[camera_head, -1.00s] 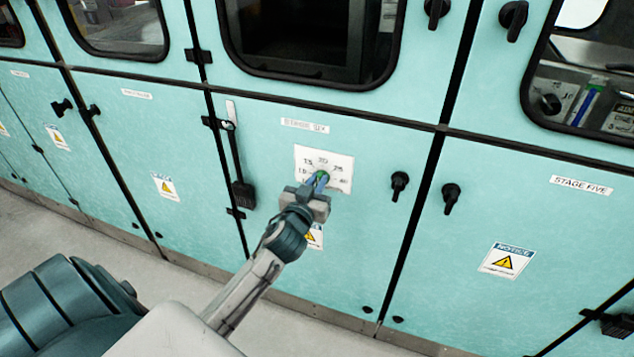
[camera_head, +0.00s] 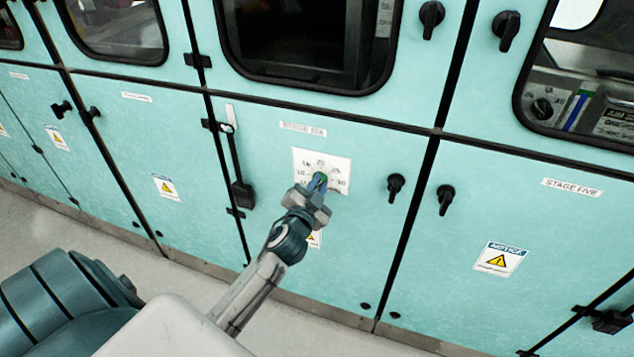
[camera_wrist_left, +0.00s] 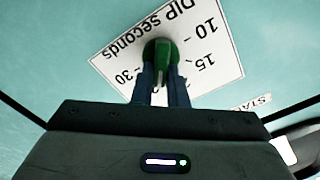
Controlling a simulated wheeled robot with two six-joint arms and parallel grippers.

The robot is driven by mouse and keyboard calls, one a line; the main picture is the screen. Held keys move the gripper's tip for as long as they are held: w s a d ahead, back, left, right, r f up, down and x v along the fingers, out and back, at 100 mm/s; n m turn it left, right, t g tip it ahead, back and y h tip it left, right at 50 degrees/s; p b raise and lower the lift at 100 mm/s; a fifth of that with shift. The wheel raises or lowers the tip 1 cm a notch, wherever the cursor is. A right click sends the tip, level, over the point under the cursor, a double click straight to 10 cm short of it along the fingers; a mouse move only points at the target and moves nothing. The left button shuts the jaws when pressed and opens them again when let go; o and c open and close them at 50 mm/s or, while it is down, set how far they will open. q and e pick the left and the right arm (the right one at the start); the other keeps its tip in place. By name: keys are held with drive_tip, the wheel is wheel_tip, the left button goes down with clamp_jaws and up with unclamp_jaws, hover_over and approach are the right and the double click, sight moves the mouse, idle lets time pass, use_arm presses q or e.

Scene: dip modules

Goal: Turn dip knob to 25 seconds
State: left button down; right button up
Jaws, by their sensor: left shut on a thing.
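The green dip knob (camera_wrist_left: 160,55) is on a white dial plate (camera_wrist_left: 215,52) marked "DIP seconds", with 10, 15 and 30 readable in the left wrist view. My left gripper (camera_wrist_left: 160,82) is shut on the knob, a finger on either side of it. In the head view the knob (camera_head: 320,178) is partly hidden by my left gripper (camera_head: 314,188), and the plate (camera_head: 336,160) sits on the stage six door. The 20 mark shows above the knob. The knob's exact pointing is too small to tell. My right gripper is not in view.
Black door handles (camera_head: 396,186) stick out to the right of the dial plate. A black latch lever (camera_head: 238,170) hangs to its left. Teal cabinet doors with windows and notice labels (camera_head: 500,259) surround it. The floor in front is clear.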

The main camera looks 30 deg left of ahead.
use_arm(q)
drive_tip(key=shift+m, duration=0.6)
drive_tip(key=shift+d, duration=0.1)
drive_tip(key=c, duration=1.4)
unclamp_jaws()
drive_tip(key=shift+c, duration=0.2)
drive_tip(key=shift+s+f, duration=0.1)
